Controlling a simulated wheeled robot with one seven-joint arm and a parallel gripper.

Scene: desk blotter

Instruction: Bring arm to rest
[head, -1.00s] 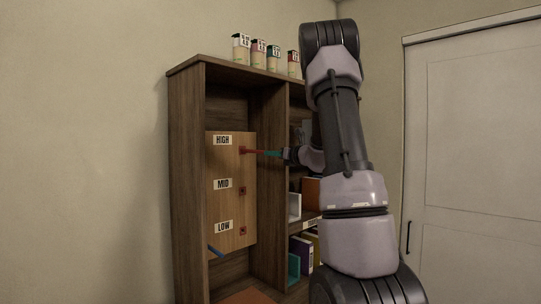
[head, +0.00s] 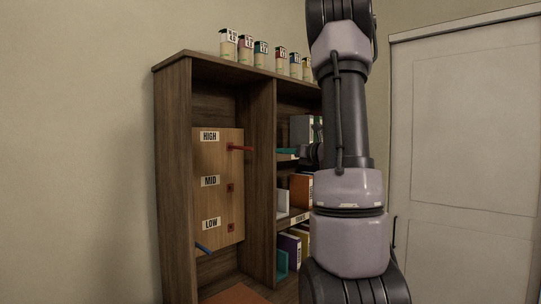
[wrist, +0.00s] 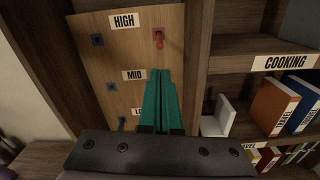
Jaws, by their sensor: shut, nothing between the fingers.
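My gripper (head: 285,151) has teal fingers, shut and empty, just right of the red peg in the head view, with a gap between. The fingers also show in the wrist view (wrist: 158,74), pressed together. The red peg (head: 241,148) sticks out at the HIGH row of the wooden board (head: 214,205); it also shows in the wrist view (wrist: 158,38). A blue peg (head: 204,249) sticks out at the board's lower left, by the LOW label. My arm stands upright in front of the shelf's right side and hides part of it.
The board stands in the left bay of a dark wooden bookcase (head: 172,160). Several labelled cans (head: 261,53) line its top. Books (wrist: 277,106) fill the right bay below a COOKING label (wrist: 285,62). A white door (head: 470,140) is at the right.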

